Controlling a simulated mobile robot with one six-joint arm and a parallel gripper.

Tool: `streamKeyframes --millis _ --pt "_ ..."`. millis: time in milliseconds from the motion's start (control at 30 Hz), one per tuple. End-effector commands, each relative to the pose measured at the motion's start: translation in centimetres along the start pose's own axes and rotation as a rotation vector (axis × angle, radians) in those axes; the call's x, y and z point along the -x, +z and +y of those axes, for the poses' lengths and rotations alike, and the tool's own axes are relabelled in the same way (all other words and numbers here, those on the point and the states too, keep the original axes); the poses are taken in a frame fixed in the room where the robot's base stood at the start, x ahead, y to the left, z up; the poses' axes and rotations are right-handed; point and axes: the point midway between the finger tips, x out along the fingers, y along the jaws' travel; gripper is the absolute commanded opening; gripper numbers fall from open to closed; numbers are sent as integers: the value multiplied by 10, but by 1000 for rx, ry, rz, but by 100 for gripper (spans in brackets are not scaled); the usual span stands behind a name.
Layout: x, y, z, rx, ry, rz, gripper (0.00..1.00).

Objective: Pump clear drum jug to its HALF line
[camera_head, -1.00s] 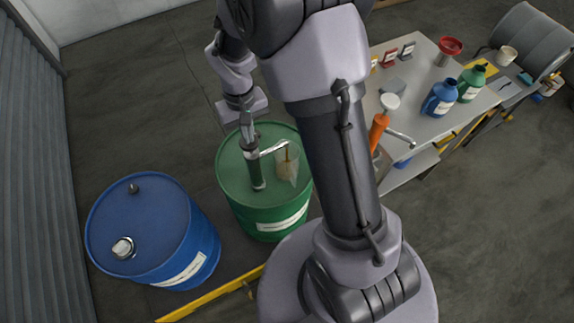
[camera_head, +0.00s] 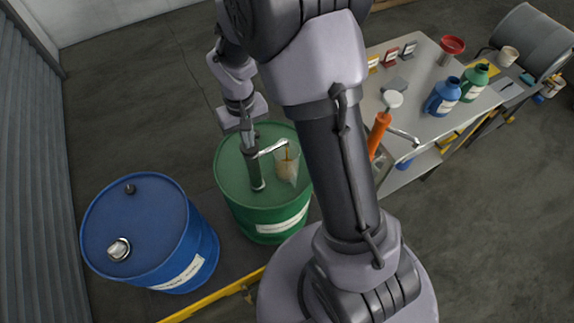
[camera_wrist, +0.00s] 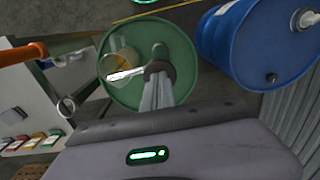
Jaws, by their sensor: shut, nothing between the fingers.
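A clear jug (camera_head: 287,163) stands on top of the green drum (camera_head: 235,180), with amber liquid in its lower part. A dark green hand pump (camera_head: 254,168) stands upright in the drum lid, its metal spout reaching over the jug. My gripper (camera_head: 247,140) is shut and empty, pointing down at the top of the pump. In the wrist view the jug (camera_wrist: 122,62) shows beside the pump head (camera_wrist: 157,66), with the fingers (camera_wrist: 158,92) right over it. Whether they touch the pump top I cannot tell. The HALF line is not readable.
A blue drum (camera_head: 150,225) stands left of the green one. A workbench (camera_head: 420,120) at right holds a blue bottle (camera_head: 441,97), a green bottle (camera_head: 473,83), a red funnel (camera_head: 452,45) and an orange pump (camera_head: 379,130). A yellow bar (camera_head: 210,297) lies along the front.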

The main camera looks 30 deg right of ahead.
Motion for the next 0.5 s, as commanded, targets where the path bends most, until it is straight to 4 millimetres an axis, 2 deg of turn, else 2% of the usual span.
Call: streamKeyframes --millis 133,267,500 --pt "-6 1 0 0 0 -2 0" --pt "-2 1 0 0 0 -2 0" --pt "28 0 0 0 0 -1 0"
